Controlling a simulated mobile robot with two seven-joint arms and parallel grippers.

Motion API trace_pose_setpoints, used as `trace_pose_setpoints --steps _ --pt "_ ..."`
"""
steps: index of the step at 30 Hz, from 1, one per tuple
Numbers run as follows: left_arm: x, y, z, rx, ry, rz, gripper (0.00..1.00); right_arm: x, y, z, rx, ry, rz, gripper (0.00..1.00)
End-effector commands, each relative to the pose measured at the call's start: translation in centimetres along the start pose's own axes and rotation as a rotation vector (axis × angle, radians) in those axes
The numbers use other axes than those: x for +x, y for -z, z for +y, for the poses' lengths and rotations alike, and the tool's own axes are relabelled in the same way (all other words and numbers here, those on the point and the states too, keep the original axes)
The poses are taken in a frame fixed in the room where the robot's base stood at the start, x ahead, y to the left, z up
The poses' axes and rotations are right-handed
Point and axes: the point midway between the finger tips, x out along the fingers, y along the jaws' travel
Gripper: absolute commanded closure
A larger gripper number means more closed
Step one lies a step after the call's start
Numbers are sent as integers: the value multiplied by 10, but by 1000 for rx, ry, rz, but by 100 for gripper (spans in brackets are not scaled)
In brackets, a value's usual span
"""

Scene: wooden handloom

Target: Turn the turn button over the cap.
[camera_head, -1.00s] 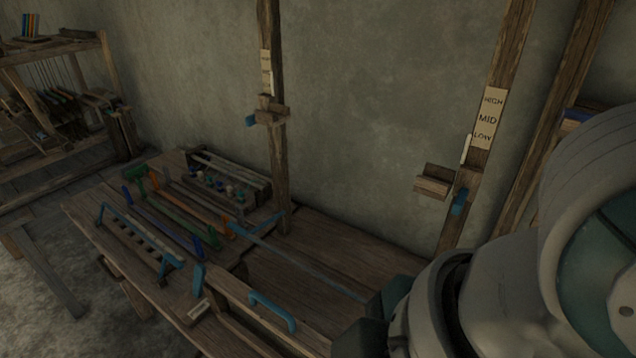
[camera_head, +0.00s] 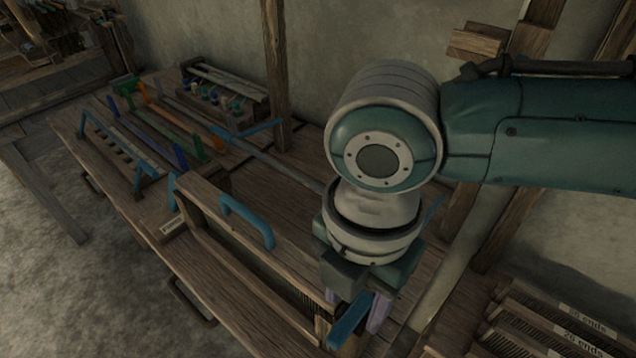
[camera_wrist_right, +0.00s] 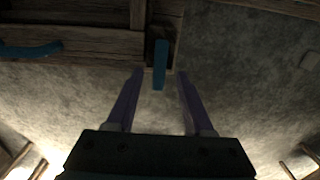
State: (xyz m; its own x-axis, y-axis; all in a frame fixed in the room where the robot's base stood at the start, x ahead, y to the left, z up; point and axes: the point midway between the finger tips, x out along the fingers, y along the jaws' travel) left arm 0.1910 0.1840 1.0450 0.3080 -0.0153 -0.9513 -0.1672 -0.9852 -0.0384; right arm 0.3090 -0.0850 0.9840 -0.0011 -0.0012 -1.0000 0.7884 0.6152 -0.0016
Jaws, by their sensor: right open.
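A blue turn button (camera_head: 349,320) sits at the near right end of a wooden cap (camera_head: 246,241), the top rail of a framed reed on the bench. In the right wrist view the turn button (camera_wrist_right: 160,64) sticks out from a dark wooden block beside the cap's end (camera_wrist_right: 85,43). My right gripper (camera_head: 354,308) points down at it. Its purple fingers are open, and in the right wrist view their tips (camera_wrist_right: 160,75) lie on either side of the button with gaps. Contact does not show. My left gripper is not in view.
A blue handle (camera_head: 247,222) stands on the cap. Blue, green and orange handled tools and a bobbin box (camera_head: 225,89) lie on the bench at the back left. A wooden post (camera_head: 274,75) rises behind. Labelled reeds (camera_head: 555,325) stand at the lower right.

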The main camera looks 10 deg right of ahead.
Motion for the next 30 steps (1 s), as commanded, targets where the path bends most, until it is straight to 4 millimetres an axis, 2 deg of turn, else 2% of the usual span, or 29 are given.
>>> trace_pose_setpoints --steps 1,6,15,30 --pt "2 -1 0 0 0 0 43 10 1 0 -1 2 0 48" --pt "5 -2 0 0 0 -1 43 25 0 0 0 -1 0 48" --pt "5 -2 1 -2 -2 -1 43 28 0 0 -1 -2 0 48" --pt "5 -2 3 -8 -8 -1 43 27 0 0 0 -2 0 100"
